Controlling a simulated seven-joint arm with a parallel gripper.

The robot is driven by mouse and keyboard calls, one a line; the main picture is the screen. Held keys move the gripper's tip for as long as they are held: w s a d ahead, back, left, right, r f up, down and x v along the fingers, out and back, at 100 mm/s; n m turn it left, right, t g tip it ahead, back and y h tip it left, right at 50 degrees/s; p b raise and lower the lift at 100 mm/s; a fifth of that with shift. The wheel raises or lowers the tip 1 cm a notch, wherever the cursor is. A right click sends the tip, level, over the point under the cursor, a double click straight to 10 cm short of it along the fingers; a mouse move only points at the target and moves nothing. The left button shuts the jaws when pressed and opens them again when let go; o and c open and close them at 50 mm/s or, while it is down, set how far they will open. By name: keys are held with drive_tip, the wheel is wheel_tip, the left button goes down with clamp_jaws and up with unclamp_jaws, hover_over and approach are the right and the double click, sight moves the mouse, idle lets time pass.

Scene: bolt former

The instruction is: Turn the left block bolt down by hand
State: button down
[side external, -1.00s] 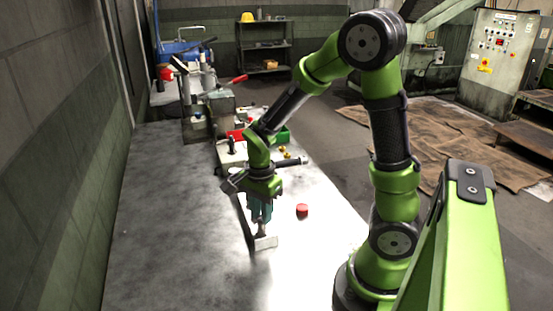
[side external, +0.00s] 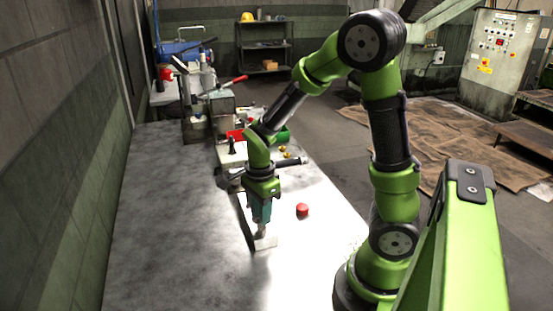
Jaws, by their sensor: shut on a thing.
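My gripper (side external: 262,229) points straight down in the side external view, its fingers close above a small grey metal block (side external: 264,243) on the bench. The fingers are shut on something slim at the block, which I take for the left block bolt. The bolt itself is mostly hidden by the fingers, and I cannot make out its thread or how deep it sits. A flat dark-edged plate (side external: 245,225) stands just left of the fingers, touching or close to the block.
A red round piece (side external: 302,210) lies on the bench (side external: 170,230) to the right of my gripper. The bench's left and front areas are clear.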

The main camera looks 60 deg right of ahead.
drive_tip(key=c, duration=0.9)
unclamp_jaws()
wheel_tip(320, 180, up, 17)
